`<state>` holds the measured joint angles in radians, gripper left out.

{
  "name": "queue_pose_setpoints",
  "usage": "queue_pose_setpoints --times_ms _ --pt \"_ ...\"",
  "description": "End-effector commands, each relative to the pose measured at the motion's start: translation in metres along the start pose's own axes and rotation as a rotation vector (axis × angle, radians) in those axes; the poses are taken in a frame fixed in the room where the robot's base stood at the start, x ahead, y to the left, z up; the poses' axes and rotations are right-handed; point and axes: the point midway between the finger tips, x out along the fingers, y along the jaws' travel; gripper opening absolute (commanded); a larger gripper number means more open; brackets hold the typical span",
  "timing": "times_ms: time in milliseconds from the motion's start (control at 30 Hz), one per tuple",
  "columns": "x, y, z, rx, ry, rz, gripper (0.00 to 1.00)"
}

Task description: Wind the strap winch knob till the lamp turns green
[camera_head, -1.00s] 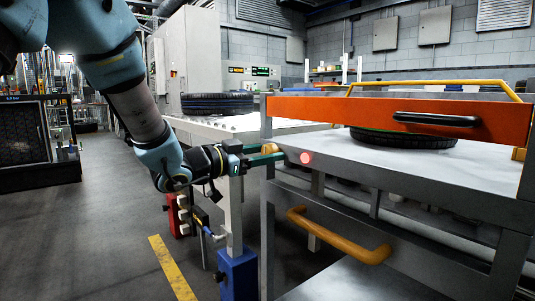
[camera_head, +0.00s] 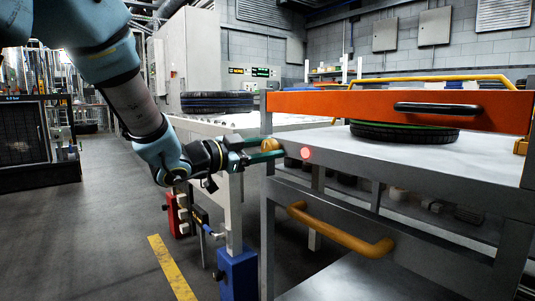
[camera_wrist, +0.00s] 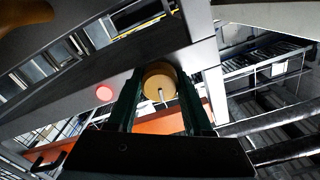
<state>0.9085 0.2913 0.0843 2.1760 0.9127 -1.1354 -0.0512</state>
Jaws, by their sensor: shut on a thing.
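The strap winch knob (camera_wrist: 160,82) is a round yellow-tan knob with a pale mark on its face, on the grey frame of the cart. In the head view the knob (camera_head: 270,144) shows at the cart's left post, partly behind my fingers. My gripper (camera_wrist: 160,98) has its dark green fingers on either side of the knob and is shut on it. My gripper (camera_head: 268,155) reaches it from the left in the head view. The lamp (camera_head: 306,153) glows red just right of the knob. It also glows red in the wrist view (camera_wrist: 104,93).
An orange bar (camera_head: 400,109) with a black handle spans the cart above a tyre (camera_head: 405,133). A yellow handle (camera_head: 341,232) sticks out of the cart front. A white table (camera_head: 205,123) with another tyre (camera_head: 217,102) stands behind. The floor at left is open.

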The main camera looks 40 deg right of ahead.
Motion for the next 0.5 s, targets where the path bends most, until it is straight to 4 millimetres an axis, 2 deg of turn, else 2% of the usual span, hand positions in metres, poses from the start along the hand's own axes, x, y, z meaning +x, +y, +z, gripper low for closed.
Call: queue_pose_setpoints --times_ms 500 --pt "-0.0004 0.0020 0.0042 0.485 0.000 0.000 0.00"
